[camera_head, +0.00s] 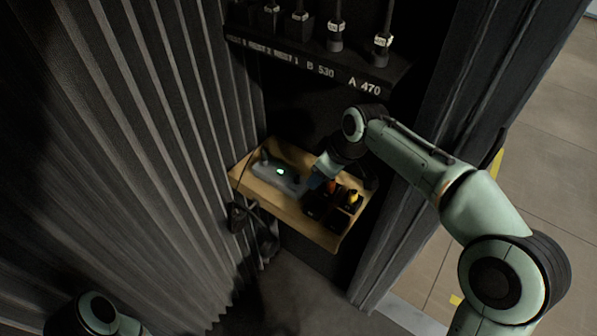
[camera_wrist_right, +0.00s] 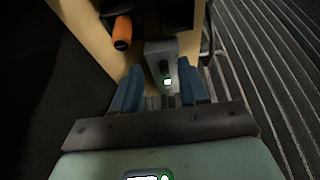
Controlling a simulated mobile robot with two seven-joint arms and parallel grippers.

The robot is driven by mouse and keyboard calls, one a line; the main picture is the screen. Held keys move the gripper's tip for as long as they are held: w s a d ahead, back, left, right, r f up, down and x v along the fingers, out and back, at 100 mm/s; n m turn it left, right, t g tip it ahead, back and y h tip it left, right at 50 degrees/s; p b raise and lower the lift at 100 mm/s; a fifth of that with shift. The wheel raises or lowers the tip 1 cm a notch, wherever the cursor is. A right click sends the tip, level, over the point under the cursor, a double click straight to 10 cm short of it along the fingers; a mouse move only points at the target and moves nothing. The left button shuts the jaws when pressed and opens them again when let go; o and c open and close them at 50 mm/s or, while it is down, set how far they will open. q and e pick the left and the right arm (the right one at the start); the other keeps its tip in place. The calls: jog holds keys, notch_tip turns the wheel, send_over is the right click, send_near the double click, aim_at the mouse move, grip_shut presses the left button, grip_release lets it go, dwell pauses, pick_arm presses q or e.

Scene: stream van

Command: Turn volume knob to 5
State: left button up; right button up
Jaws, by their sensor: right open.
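A grey device (camera_head: 284,182) with a small lit green display lies on a small wooden shelf (camera_head: 310,228) in the head view. In the right wrist view the device (camera_wrist_right: 154,50) lies ahead, with a dark knob (camera_wrist_right: 164,68) just beyond the lit display (camera_wrist_right: 167,82). My right gripper (camera_head: 313,182) is beside the device's right end in the head view. Its two blue fingers (camera_wrist_right: 161,88) are open, with the display and knob showing between them. I see no contact with the knob. The knob's setting is unreadable. My left gripper is out of view.
A dark divided holder (camera_head: 318,208) with orange and yellow items stands right of the device. An orange cylinder (camera_wrist_right: 122,33) shows in the wrist view. A dark labelled rack (camera_head: 318,66) hangs above. A pleated curtain (camera_head: 150,150) borders the left; a dark cable hangs at the shelf's front.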

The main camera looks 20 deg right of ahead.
aim_at(297, 176)
jog(key=w+a+f, duration=0.1)
jog(key=w, duration=0.1)
jog(key=w+a+f, duration=0.2)
jog(key=shift+w+a+f, duration=0.25)
jog(key=shift+a+f, duration=0.05)
jog(key=shift+w+a+f, duration=0.15)
jog(key=shift+w+f, duration=0.05)
jog(key=shift+f, duration=0.35)
grip_shut()
